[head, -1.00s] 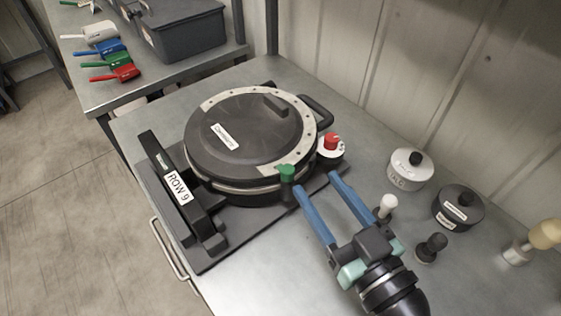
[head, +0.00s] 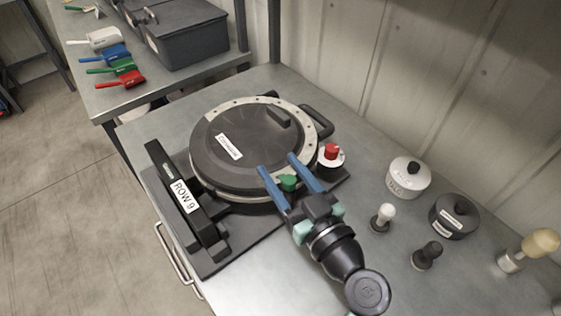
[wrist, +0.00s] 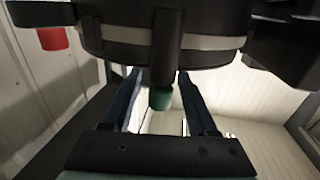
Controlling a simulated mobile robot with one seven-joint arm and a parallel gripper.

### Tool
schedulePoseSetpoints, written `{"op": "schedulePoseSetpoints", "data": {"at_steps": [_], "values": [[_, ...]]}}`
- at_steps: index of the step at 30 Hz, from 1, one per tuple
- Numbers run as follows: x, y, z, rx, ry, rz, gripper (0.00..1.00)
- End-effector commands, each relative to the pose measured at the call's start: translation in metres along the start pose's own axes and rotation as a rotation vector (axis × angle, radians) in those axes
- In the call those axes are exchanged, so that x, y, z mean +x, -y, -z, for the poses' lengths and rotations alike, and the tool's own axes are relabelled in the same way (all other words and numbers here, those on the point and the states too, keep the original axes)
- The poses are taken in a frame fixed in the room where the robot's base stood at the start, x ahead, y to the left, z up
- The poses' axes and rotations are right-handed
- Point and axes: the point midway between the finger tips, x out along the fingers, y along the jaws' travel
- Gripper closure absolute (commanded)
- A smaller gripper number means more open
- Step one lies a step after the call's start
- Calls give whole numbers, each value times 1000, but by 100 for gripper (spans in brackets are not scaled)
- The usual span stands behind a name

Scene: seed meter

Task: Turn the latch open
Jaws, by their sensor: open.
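The seed meter (head: 215,158) is a round dark housing with a pale dotted rim on a black base. The latch is the green knob (head: 288,182) at its front edge; in the wrist view the green knob (wrist: 160,98) hangs at the end of a dark upright bar. My gripper (head: 277,165) is open, its two blue fingers one on each side of the green knob. In the wrist view my gripper (wrist: 160,80) also has a finger on either side of it, with gaps. I cannot tell whether either finger touches it.
A red knob on a white collar (head: 331,153) stands close to the right finger. White and black lidded pots (head: 408,178) and small stampers (head: 383,217) stand to the right. A black bar labelled ROW 9 (head: 186,198) lies left. The bench front (head: 245,285) is clear.

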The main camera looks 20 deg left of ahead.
Motion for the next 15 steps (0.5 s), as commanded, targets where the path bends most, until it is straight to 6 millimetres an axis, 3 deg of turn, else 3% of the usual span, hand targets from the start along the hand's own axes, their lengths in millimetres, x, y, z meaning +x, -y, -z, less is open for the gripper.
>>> {"op": "schedulePoseSetpoints", "data": {"at_steps": [11, 12, 15], "values": [[8, 0, 0, 0, 0, 0, 42], [8, 0, 0, 0, 0, 0, 43], [8, 0, 0, 0, 0, 0, 61]]}}
